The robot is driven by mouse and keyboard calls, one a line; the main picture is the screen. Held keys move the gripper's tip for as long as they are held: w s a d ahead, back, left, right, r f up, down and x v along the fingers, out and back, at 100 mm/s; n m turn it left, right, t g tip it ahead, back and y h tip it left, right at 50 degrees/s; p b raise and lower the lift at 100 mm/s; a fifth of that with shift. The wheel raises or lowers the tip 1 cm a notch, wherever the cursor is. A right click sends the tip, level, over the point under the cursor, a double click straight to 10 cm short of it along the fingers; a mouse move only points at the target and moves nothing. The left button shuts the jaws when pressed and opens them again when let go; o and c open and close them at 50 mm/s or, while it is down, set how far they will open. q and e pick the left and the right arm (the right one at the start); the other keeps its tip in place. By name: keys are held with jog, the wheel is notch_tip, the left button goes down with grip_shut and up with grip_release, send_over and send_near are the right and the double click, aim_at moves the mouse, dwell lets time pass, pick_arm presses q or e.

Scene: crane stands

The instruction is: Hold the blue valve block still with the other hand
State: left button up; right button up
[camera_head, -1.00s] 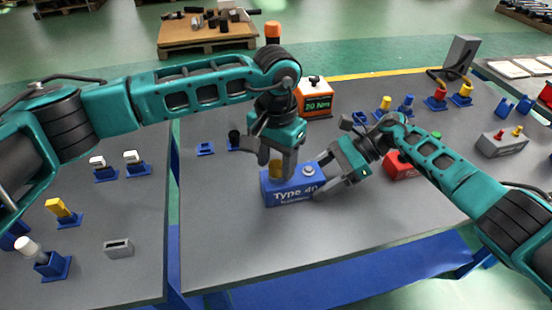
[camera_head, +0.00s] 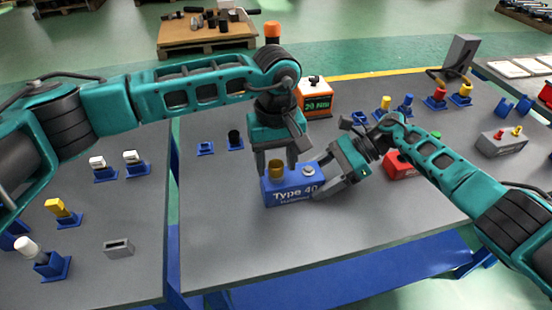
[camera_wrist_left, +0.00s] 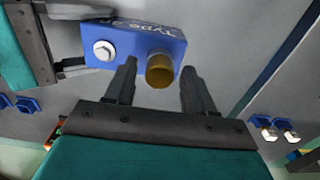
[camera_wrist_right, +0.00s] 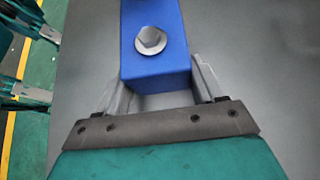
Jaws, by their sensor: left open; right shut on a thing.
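The blue valve block (camera_head: 293,196), marked "Type 40", lies on the grey table. A brass-coloured cap (camera_head: 275,170) stands on its left part and a silver hex fitting (camera_head: 308,170) on its right part. My right gripper (camera_head: 328,178) is shut on the block's right end; in the right wrist view its fingers (camera_wrist_right: 155,85) lie along both sides of the block (camera_wrist_right: 150,70). My left gripper (camera_head: 276,162) is open above the block's left end. In the left wrist view its fingers (camera_wrist_left: 157,75) stand apart on either side of the brass cap (camera_wrist_left: 160,70), with gaps showing.
An orange box with a display (camera_head: 317,97) stands behind the block. A red block (camera_head: 402,166) lies to the right, beneath my right arm. Blue holders with white parts (camera_head: 134,162) stand on the left table. The table in front of the block is clear.

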pick_arm(q)
jog(key=n, duration=1.5)
dwell(0.4)
grip_shut()
jog(key=m, duration=0.3)
jog(key=shift+m, duration=1)
